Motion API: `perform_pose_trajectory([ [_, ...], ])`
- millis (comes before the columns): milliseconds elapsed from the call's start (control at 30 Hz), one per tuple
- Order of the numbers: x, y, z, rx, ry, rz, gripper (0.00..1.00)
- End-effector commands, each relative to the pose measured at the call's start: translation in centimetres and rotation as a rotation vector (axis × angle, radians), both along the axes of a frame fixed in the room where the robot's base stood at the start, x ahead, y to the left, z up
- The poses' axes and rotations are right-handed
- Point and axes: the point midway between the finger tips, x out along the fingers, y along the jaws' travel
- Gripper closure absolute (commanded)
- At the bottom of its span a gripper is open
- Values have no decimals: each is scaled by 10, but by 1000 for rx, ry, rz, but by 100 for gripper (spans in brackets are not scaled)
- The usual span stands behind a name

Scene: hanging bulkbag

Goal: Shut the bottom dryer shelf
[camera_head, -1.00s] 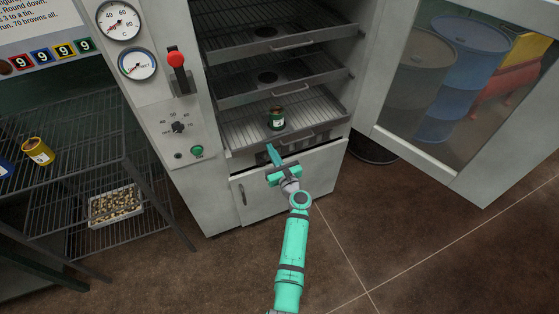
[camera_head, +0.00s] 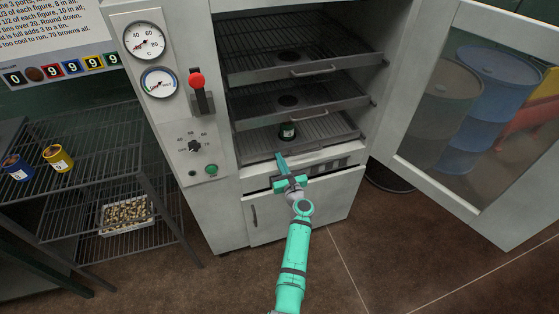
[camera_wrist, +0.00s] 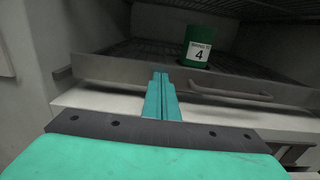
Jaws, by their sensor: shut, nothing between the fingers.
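The bottom dryer shelf (camera_head: 340,140) is a grey wire tray with a low metal front and a bar handle. A dark green tin (camera_head: 287,131) stands on it, its top partly hidden by the shelf above. My gripper (camera_head: 281,157) is shut and empty, its fingertips at the shelf's front, left of the handle. In the wrist view, the closed fingers (camera_wrist: 161,78) overlap the shelf front (camera_wrist: 110,70) and seem to touch it. The handle (camera_wrist: 230,95) is to their right. The tin (camera_wrist: 198,45), labelled 4, stands upright behind the front.
The middle shelf (camera_head: 345,103) and top shelf (camera_head: 350,60) are above. The glazed dryer door (camera_head: 440,185) stands open at right. A cabinet door (camera_head: 325,205) is below the shelf. A wire rack (camera_head: 95,165) with tins stands at left. The floor in front is clear.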

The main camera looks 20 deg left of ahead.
Motion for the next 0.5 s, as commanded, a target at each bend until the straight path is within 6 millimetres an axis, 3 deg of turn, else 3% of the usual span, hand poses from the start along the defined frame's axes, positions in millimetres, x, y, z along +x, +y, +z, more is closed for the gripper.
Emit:
perform_pose_trajectory([
  [267, -3, -2, 5, -2, -5, -1, 100],
  [500, -33, -27, 3, 0, -5, 3, 100],
])
